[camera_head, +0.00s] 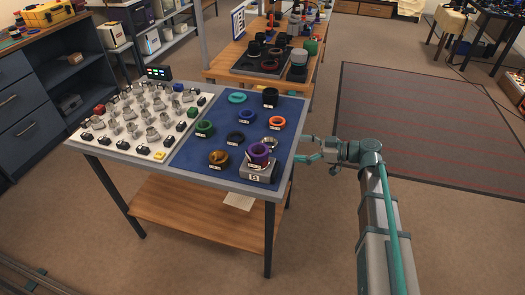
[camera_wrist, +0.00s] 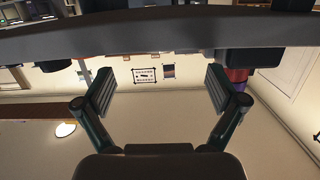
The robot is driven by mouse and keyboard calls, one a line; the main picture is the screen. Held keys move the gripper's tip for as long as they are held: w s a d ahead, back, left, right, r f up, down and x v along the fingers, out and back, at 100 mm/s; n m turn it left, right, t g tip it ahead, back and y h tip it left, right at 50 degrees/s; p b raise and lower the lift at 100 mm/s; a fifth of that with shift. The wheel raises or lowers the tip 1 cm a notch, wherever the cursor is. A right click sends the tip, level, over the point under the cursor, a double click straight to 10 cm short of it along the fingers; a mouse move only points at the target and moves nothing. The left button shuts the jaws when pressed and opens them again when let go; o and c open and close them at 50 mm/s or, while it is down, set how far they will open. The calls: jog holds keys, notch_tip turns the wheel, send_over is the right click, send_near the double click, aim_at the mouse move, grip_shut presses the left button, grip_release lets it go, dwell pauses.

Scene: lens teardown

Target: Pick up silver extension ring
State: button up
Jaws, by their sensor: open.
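The silver extension ring (camera_head: 270,142) appears as a thin pale metallic ring on the blue mat, just behind the purple ring and partly hidden by it. My gripper (camera_head: 305,149) is just off the table's right edge, with its fingers pointing left toward the mat, apart from the ring. In the wrist view my gripper (camera_wrist: 158,82) has its two fingers spread wide with nothing between them. That view looks upside down, and I cannot make out the silver ring in it.
A purple ring (camera_head: 258,153) sits on a grey block (camera_head: 258,172) near the mat's front right corner. Several other rings lie on the blue mat (camera_head: 205,172). A white board (camera_head: 98,148) with many parts fills the left side.

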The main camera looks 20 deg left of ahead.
aim_at(269, 142)
jog(key=a, duration=0.6)
jog(key=shift+s+p, duration=0.2)
jog(key=shift+p, duration=0.1)
jog(key=shift+s+a+f+p, duration=0.15)
jog(key=shift+a+p, duration=0.15)
jog(key=shift+a, duration=1)
jog(key=shift+s+a+f+p, duration=0.1)
jog(key=shift+a+p, duration=0.15)
jog(key=shift+a, duration=1)
jog(key=shift+c, duration=0.2)
jog(key=shift+r, duration=0.1)
jog(key=c, duration=1.2)
jog(key=shift+r, duration=0.1)
jog(key=shift+c, duration=0.2)
